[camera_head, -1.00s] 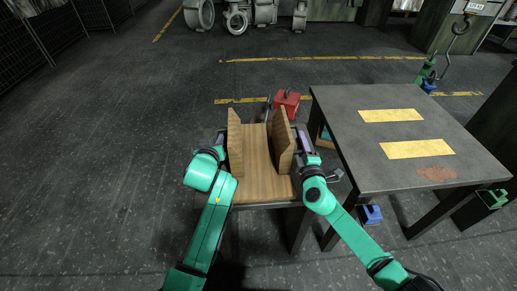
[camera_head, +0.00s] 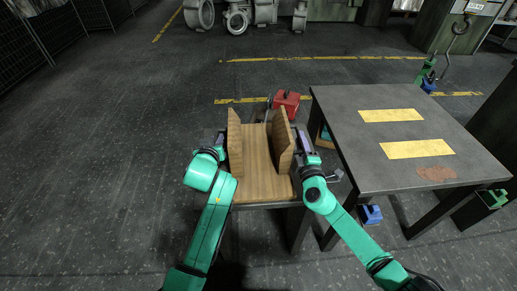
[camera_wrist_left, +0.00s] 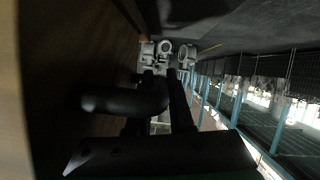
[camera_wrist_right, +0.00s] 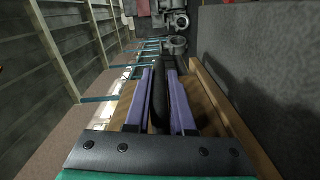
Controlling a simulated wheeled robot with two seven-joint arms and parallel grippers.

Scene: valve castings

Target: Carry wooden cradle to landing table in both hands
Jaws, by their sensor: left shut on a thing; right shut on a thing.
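The wooden cradle (camera_head: 262,175) has a flat base and two upright side boards. It sits over a small dark table in the middle of the head view; whether it touches the top is hard to tell. My left gripper (camera_head: 221,142) is at its left board and my right gripper (camera_head: 304,140) at its right board. The right wrist view shows purple fingers (camera_wrist_right: 160,105) shut around a dark bar handle (camera_wrist_right: 157,90) beside the wood. The left wrist view is dark, with a black handle (camera_wrist_left: 125,100) at the fingers. A larger dark table (camera_head: 350,145) with yellow patches stands to the right.
A red object (camera_head: 287,102) lies behind the cradle. Blue objects (camera_head: 371,214) are on the floor under and beyond the larger table, whose near left edge is close to my right arm. The floor at left is clear. Grey valve castings (camera_head: 237,18) stand far back.

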